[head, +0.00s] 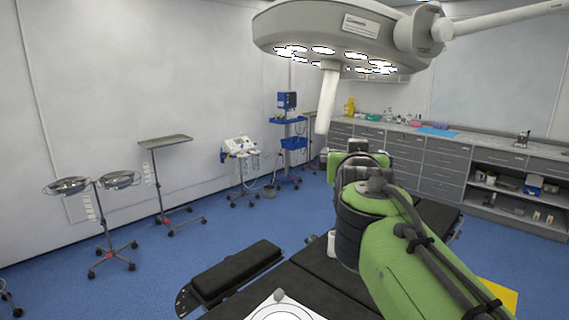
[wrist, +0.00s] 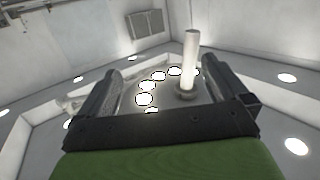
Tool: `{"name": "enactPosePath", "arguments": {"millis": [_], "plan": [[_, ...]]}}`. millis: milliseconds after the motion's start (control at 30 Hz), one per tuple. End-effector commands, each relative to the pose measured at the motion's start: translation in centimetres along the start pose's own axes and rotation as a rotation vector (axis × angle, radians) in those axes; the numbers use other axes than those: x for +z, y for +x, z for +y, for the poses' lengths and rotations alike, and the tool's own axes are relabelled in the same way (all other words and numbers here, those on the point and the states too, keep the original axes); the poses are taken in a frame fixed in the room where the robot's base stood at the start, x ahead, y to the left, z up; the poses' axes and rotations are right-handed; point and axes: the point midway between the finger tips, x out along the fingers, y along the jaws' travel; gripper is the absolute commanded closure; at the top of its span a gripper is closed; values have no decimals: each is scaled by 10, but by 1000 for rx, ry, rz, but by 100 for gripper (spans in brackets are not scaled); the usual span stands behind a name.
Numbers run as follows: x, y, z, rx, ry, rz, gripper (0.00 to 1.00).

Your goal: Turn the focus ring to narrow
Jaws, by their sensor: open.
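The surgical lamp (head: 345,28) hangs overhead in the head view, with lit lights on its underside. A pale handle (head: 327,98) points down from its middle. In the wrist view the handle (wrist: 190,60) shows between my fingers, right of centre, with a dark grey focus ring (wrist: 186,95) around its base. My gripper (wrist: 170,75) is open and empty, with one finger on each side of the picture. It points up at the lamp and looks apart from the ring. The ring is not clearly visible in the head view, and no markings on it can be read.
A black operating table (head: 310,275) lies below my arm. The lamp's support arm (head: 505,20) runs to the upper right. Steel stands (head: 165,141) and equipment carts (head: 288,122) stand along the left and back walls. Grey cabinets (head: 400,155) line the right.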

Motion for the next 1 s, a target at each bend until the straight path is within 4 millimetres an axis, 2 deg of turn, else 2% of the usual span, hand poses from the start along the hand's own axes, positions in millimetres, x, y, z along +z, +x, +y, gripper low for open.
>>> {"name": "enactPosePath", "arguments": {"millis": [33, 100, 167, 300, 400, 500, 633, 1000], "plan": [[25, -31, 17, -17, -13, -108, 0], [70, -73, 32, -47, -32, -269, 0], [107, -109, 43, -68, -46, -393, 0], [194, -195, 62, -112, -71, -661, 0], [247, -250, 70, -140, -86, -818, 0], [283, -287, 72, -161, -97, -923, 0], [300, -305, 74, -172, -103, -978, 0], [300, -304, 74, -172, -103, -978, 0]]}}
